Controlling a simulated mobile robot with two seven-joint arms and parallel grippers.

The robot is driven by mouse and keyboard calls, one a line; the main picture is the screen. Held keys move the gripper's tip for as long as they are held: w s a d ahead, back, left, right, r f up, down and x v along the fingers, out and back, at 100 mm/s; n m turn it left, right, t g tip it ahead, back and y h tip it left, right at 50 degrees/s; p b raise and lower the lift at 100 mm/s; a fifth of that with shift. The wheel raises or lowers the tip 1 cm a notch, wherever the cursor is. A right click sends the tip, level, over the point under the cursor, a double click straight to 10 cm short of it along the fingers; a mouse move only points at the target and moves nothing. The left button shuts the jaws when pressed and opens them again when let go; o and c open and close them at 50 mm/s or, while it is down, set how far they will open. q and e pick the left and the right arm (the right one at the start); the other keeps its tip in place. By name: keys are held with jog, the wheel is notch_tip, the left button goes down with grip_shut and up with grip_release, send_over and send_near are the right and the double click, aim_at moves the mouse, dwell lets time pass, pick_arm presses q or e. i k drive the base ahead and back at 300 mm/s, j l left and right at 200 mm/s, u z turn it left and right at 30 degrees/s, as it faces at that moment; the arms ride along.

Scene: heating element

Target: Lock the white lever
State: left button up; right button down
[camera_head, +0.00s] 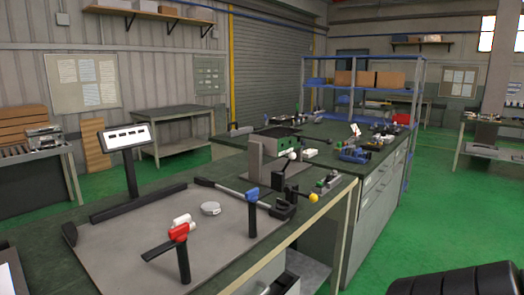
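A black lever with a white ball knob (292,156) stands up at the fixture on the green-topped bench, beside a grey upright plate (255,160). A second lever has a yellow ball knob (313,198) and points out towards the bench's front edge. The linkages under both knobs are small and dark, so I cannot tell whether either is locked.
A dark ribbed object (455,281) fills the lower right corner. Green floor (410,230) lies open at right.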

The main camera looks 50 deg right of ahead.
aim_at(293, 156)
jog(key=k+l+u, duration=0.1)
jog(key=l+u, duration=0.15)
jog(key=l, duration=0.2)
jog(key=k+l+u, duration=0.1)
jog(key=l+u, duration=0.2)
jog(key=k+l+u, duration=0.1)
jog(key=l, duration=0.25)
jog(key=k+l+u, duration=0.1)
jog(key=l, duration=0.2)
jog(key=k+l, duration=0.15)
jog(key=l, duration=0.15)
jog(key=k+l, duration=0.15)
jog(key=l, duration=0.2)
jog(key=k+l, duration=0.1)
jog(key=l, duration=0.25)
jog(key=k+l, duration=0.15)
jog(key=l, duration=0.15)
jog(key=k+l+u, duration=0.1)
jog(key=l, duration=0.25)
jog(key=k+l, duration=0.2)
jog(key=l, duration=0.15)
